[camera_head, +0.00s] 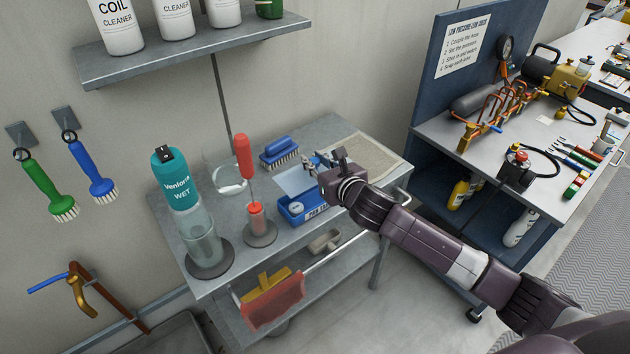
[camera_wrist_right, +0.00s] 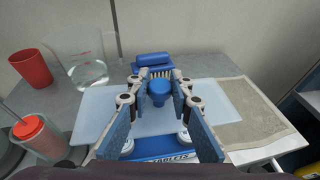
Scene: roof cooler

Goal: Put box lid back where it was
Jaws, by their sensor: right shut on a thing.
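The box lid (camera_head: 293,181) is a pale, translucent flat plate with a blue knob (camera_wrist_right: 160,90). My right gripper (camera_head: 318,163) has its fingers closed around this knob. In the right wrist view the lid (camera_wrist_right: 100,112) spreads out level beneath the fingers. The blue box (camera_head: 313,214), with lettering on its front, stands on the grey cart; a white round tablet shows inside it. The box front (camera_wrist_right: 172,157) also shows below the lid in the wrist view. The lid appears raised over the box's back part; I cannot tell the gap. My left gripper is not in view.
A blue brush (camera_head: 279,153) lies behind the box, and a beige mat (camera_head: 365,157) lies right. A wall shelf (camera_head: 200,50) hangs above.

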